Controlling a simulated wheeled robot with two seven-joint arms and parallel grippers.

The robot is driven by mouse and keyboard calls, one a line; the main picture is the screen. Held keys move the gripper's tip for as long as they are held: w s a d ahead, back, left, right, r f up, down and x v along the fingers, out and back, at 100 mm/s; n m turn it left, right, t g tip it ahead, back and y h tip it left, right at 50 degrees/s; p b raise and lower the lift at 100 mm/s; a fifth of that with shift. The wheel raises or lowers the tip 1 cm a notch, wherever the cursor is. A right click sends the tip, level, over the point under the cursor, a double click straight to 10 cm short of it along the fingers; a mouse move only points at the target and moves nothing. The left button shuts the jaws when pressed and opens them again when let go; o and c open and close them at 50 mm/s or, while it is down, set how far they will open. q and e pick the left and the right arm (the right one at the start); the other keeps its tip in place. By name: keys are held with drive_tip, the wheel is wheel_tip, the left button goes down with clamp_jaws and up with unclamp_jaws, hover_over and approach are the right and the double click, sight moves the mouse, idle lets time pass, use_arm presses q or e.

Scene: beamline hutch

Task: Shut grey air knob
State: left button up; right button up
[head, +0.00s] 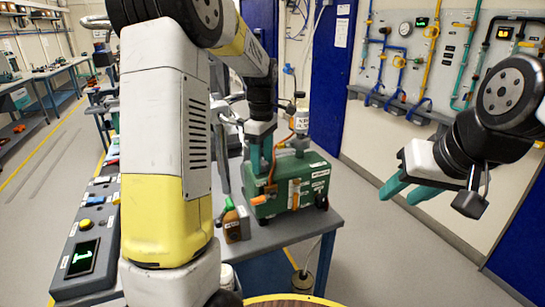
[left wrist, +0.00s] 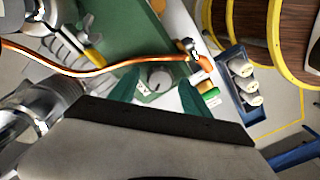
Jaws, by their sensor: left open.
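A green pump box (head: 300,180) stands on a grey bench. In the left wrist view, a round grey knob (left wrist: 159,80) sits on the face of the green box (left wrist: 125,30), beside a small white label. My left gripper (left wrist: 158,92) is open, with one teal finger on each side of the knob; I cannot tell whether they touch it. In the head view my left gripper (head: 259,172) points down at the box's near left side, and the knob is hidden there.
A control panel with a green display (head: 80,258) lies at left. The floor right of the bench is clear.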

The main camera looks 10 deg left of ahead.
use_arm(q)
drive_tip(key=shift+c, duration=0.3)
clamp_jaws()
drive_tip(key=shift+m, duration=0.3)
drive_tip(key=m, duration=0.5)
drive_tip(key=shift+m, duration=0.3)
drive_tip(key=m, duration=1.1)
drive_tip(key=shift+m, duration=0.4)
drive_tip(key=m, duration=0.5)
drive_tip(key=shift+r+m, duration=0.1)
drive_tip(key=shift+m, duration=0.3)
